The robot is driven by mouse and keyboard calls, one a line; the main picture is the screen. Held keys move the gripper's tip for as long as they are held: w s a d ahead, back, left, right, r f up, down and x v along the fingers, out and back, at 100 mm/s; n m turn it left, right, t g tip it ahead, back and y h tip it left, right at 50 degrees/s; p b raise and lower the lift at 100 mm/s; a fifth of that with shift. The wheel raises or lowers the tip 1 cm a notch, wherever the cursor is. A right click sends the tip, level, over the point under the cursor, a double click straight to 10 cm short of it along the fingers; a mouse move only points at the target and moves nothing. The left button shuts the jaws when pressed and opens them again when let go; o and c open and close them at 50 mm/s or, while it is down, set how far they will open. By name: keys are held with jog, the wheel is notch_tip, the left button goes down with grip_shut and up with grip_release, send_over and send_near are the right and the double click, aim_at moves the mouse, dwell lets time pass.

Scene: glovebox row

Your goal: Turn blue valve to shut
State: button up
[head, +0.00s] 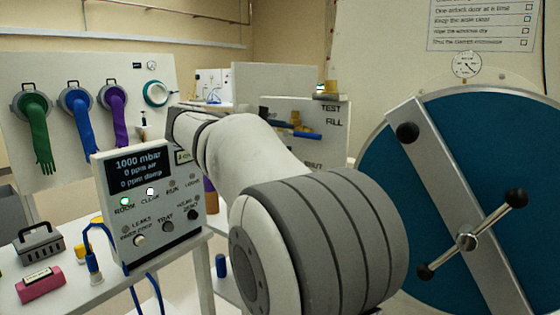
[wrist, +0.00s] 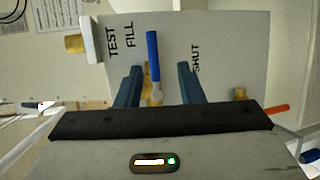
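The blue valve's lever (wrist: 152,58) stands out from a brass fitting on a grey panel (wrist: 225,45). In the wrist view it points up the picture, between the FILL and SHUT labels and nearer to FILL. In the head view the blue lever (head: 307,135) lies nearly level, pointing right, with SHUT lower down. My gripper (wrist: 160,72) is open, its two dark blue fingers on either side of the lever's base. A gap shows on both sides. In the head view my arm hides much of the gripper.
A control box (head: 150,205) reading 1000 mbar stands at left with its lamps and knobs. A large blue round door (head: 400,215) with a crossbar fills the right. Another brass fitting (head: 329,88) sits atop the panel. An orange handle (wrist: 277,108) shows beside my gripper.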

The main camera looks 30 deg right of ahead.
aim_at(306, 136)
jog(key=shift+h, duration=0.3)
jog(key=d, duration=0.8)
jog(key=shift+w+f, duration=0.1)
jog(key=shift+f, duration=0.3)
jog(key=shift+c, duration=0.3)
grip_shut()
